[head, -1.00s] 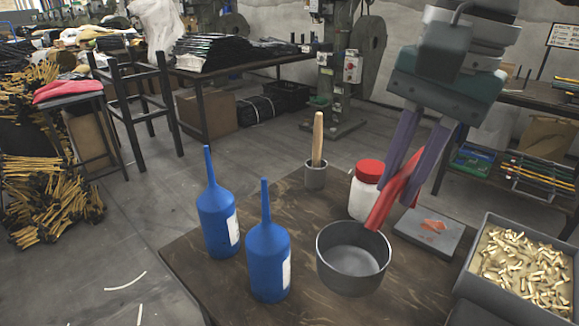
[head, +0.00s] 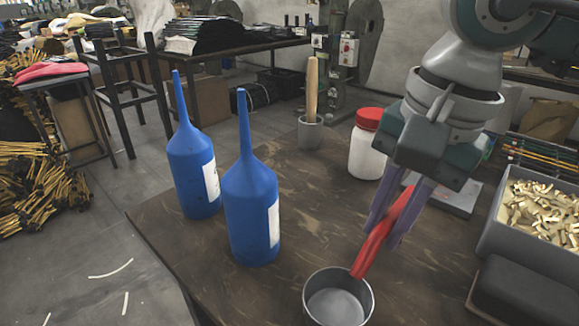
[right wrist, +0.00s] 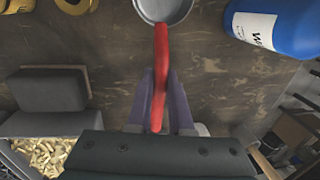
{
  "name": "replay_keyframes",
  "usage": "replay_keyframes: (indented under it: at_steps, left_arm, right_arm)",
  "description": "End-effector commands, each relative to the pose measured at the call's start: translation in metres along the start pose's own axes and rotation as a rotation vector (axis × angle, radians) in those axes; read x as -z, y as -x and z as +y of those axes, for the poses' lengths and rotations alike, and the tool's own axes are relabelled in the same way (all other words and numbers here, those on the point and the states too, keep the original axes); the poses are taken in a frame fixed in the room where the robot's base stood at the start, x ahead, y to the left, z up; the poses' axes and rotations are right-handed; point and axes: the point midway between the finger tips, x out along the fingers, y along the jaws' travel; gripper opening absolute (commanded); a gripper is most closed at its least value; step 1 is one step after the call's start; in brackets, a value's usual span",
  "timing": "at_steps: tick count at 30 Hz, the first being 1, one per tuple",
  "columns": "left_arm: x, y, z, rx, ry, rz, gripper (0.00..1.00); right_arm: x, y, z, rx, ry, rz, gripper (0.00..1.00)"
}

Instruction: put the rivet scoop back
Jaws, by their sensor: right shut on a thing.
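The rivet scoop is a grey round bowl (head: 338,298) with a red handle (head: 383,235). My right gripper (head: 388,232) is shut on the red handle, its purple fingers on either side. The bowl is at the bottom of the head view, in front of the blue bottles' right side; I cannot tell whether it touches the table. In the right wrist view the handle (right wrist: 160,65) runs up between the fingers (right wrist: 160,100) to the bowl (right wrist: 163,9), cut off by the top edge. My left gripper is not in view.
Two blue bottles (head: 253,210) with long spouts stand left of the scoop. A white jar (head: 367,158) with a red lid and a grey cup (head: 311,134) holding a wooden handle stand behind. A grey bin (head: 497,226) of brass rivets and a dark block (head: 522,292) are right.

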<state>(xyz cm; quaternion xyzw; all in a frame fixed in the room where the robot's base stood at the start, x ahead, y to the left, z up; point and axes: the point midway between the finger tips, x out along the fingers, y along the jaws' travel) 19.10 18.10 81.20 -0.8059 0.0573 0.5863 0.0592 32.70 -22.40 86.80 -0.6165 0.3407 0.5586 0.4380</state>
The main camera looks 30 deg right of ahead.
Motion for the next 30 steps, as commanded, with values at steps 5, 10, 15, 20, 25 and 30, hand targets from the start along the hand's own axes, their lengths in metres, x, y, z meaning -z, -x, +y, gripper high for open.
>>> replay_keyframes:
  at_steps: [5, 10, 15, 20, 25, 30]
  left_arm:
    - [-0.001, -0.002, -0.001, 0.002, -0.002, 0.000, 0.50]
    - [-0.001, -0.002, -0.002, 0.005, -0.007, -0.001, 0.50]
    - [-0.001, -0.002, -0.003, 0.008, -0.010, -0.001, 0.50]
    - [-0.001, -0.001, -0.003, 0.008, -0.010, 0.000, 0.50]
    - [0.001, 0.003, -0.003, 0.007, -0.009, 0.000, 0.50]
    - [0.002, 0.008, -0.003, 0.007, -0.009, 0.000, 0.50]
  right_arm:
    - [0.000, -0.002, 0.000, 0.001, 0.000, 0.000, 0.00]
    - [0.000, -0.001, 0.000, 0.000, 0.000, 0.000, 0.35]
    - [0.000, -0.001, 0.000, 0.000, 0.000, 0.000, 0.49]
    - [0.000, -0.001, 0.000, 0.000, 0.000, 0.000, 0.49]
    - [0.001, 0.009, -0.001, 0.002, 0.000, 0.001, 0.49]
    - [0.001, 0.044, -0.002, 0.005, 0.000, 0.003, 0.49]
